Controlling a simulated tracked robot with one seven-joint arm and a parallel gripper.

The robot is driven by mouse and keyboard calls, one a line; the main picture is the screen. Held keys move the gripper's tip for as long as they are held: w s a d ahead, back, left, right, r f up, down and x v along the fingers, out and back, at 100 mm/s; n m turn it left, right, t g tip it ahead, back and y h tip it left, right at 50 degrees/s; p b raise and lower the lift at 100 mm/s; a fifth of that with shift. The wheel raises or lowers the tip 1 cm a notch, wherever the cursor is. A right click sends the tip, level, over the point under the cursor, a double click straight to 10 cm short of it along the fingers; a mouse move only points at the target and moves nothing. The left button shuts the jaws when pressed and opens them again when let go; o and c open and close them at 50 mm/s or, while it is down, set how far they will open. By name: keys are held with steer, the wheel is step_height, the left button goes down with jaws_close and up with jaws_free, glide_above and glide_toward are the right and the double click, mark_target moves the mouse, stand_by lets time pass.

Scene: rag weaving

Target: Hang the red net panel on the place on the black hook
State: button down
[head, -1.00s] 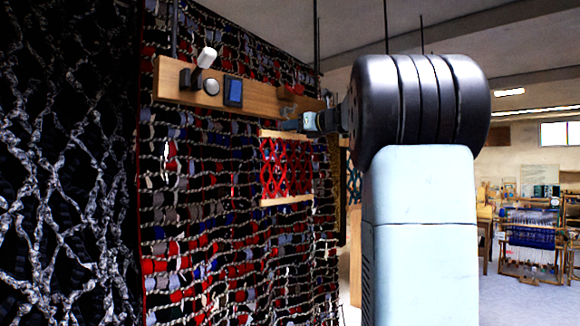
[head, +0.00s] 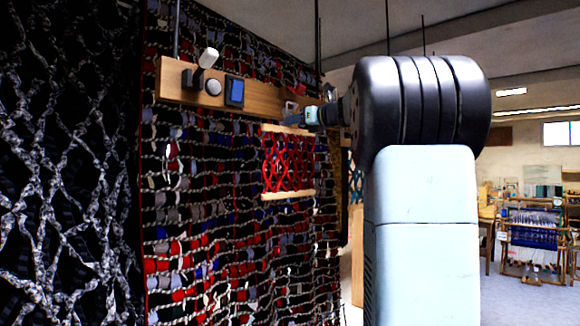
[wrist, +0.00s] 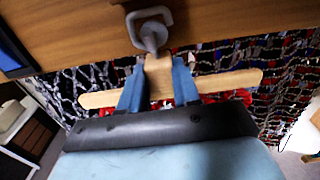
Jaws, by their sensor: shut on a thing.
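The red net panel (head: 287,163) hangs upright in the head view, with a pale wooden bar along its top and bottom. My gripper (head: 300,118) is shut on the top bar's middle. In the wrist view my two blue fingers (wrist: 158,85) pinch a wooden tab on that bar (wrist: 225,82). A grey metal hook or loop (wrist: 150,28) is just above the tab, against the wooden rail; I cannot tell whether they are joined. In the head view a dark piece (head: 289,107) shows on the rail near my gripper. I cannot tell whether it is the black hook.
The wooden rail (head: 262,101) carries a white-tipped dark peg (head: 208,58), a round grey knob (head: 213,87) and a blue rectangle (head: 234,92). A woven rag net (head: 190,240) hangs close behind the panel. A loom (head: 532,238) stands far right.

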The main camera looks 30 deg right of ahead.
steer(key=shift+v, duration=1.6)
steer(key=shift+v, duration=1.35)
steer(key=shift+s, duration=0.15)
